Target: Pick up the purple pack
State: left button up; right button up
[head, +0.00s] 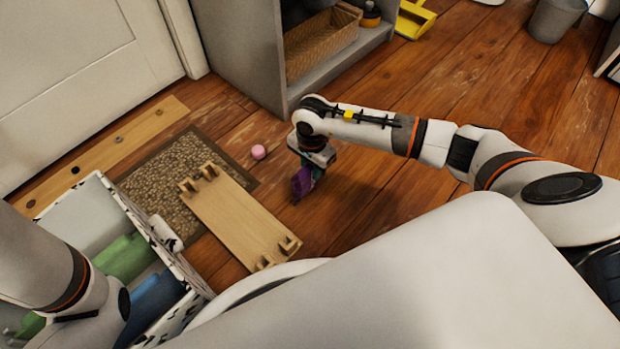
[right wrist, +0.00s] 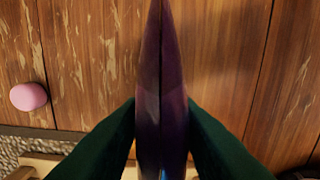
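The purple pack (head: 302,183) is held just below my right gripper (head: 312,170), over the wooden floor in the middle of the head view. In the right wrist view the pack (right wrist: 162,90) stands edge-on between two dark green fingers (right wrist: 162,135), which press on it from both sides. My right gripper is shut on it. I cannot tell whether the pack's lower end touches the floor. My left arm comes in at the lower left of the head view, but its gripper is not visible.
A pink ball-like item (head: 258,152) lies left of the pack. A wooden board with pegs (head: 235,215) lies partly on a brown mat (head: 165,180). A black-and-white bin (head: 85,215) stands at lower left. A grey shelf (head: 245,50) stands behind.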

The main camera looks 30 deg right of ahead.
grip_shut()
jog(key=shift+r, duration=0.1)
